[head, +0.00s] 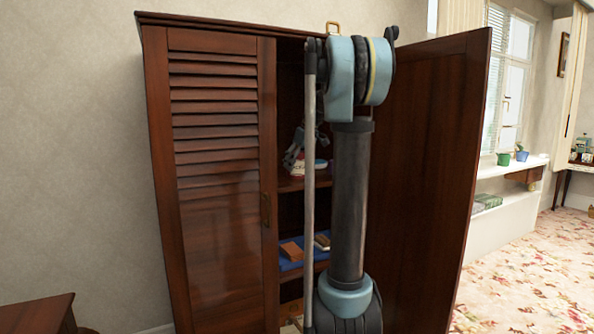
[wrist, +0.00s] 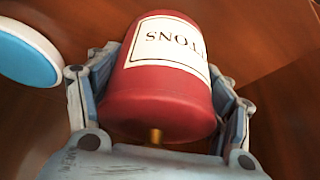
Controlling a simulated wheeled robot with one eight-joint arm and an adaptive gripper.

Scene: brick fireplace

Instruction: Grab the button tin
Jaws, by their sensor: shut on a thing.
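The button tin (wrist: 170,95) is red with a cream label, on which the letters "TONS" show upside down in the wrist view. My gripper (wrist: 164,82) has a finger on each side of the tin and is shut on it. In the head view my gripper (head: 294,152) is inside the open cabinet at the upper shelf, with the red and white tin (head: 296,170) at its fingers. My arm hides part of that shelf. I cannot tell whether the tin touches the shelf.
A round white thing with a blue top (wrist: 25,52) lies close left of the tin in the wrist view. The cabinet's left door (head: 215,180) is shut and its right door (head: 430,180) stands open. A lower shelf holds a blue item (head: 289,264) and small brown things.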

